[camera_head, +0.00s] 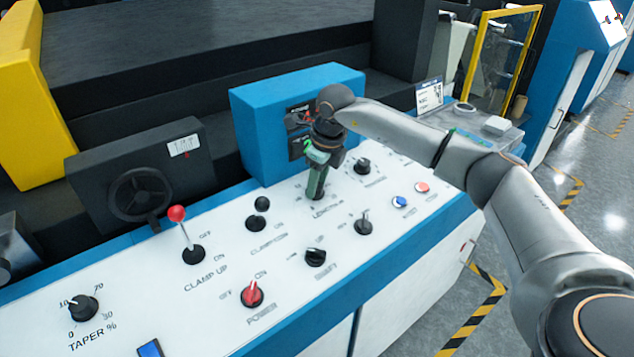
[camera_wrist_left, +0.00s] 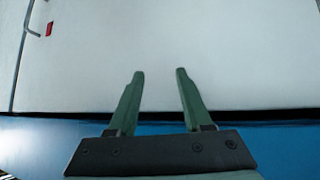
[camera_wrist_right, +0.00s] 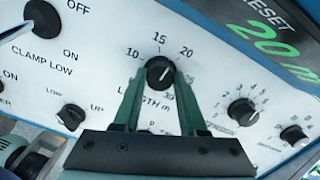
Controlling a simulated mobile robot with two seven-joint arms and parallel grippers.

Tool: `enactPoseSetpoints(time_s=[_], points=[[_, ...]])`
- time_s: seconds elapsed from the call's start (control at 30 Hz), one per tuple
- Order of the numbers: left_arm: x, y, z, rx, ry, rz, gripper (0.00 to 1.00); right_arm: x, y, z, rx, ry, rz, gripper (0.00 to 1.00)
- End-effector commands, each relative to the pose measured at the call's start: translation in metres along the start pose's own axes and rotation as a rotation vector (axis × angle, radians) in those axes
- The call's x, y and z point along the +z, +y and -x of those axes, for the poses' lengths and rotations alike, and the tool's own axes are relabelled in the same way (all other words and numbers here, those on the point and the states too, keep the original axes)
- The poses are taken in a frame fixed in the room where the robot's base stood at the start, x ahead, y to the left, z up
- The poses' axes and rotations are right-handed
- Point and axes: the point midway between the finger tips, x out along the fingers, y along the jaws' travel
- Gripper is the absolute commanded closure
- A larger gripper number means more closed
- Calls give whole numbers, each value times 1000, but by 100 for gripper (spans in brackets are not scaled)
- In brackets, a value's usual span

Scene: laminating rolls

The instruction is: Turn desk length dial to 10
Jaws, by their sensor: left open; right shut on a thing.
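The length dial (camera_wrist_right: 160,70) is a small black knob on the white panel, with 10, 15, 20 and 30 printed around it and "LENGTH m" below, in the right wrist view. My right gripper (camera_wrist_right: 158,78) is shut on this dial, one green finger on each side. In the head view my right gripper (camera_head: 317,192) reaches down onto the dial and hides most of it. A short white mark on the knob seems to point up and right, towards 20; its exact reading is unclear. My left gripper (camera_wrist_left: 160,75) is open and empty before a pale panel.
A green "20 m" preset readout (camera_wrist_right: 270,45) shows beyond the dial. Other knobs stand close by, including a black dial (camera_wrist_right: 242,111) and the clamp low lever (camera_head: 260,210). The red power knob (camera_head: 252,294) and red-tipped clamp up lever (camera_head: 185,235) are further left.

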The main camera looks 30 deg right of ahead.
Motion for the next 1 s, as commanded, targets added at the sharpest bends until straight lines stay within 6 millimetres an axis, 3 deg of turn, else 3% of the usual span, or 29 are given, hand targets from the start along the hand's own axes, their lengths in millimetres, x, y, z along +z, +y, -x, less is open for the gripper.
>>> enactPoseSetpoints(time_s=[1.0], points=[[-2, 0, 2, 0, -1, 0, 50, 2, -2, 1, 51, -3, 963, 100]])
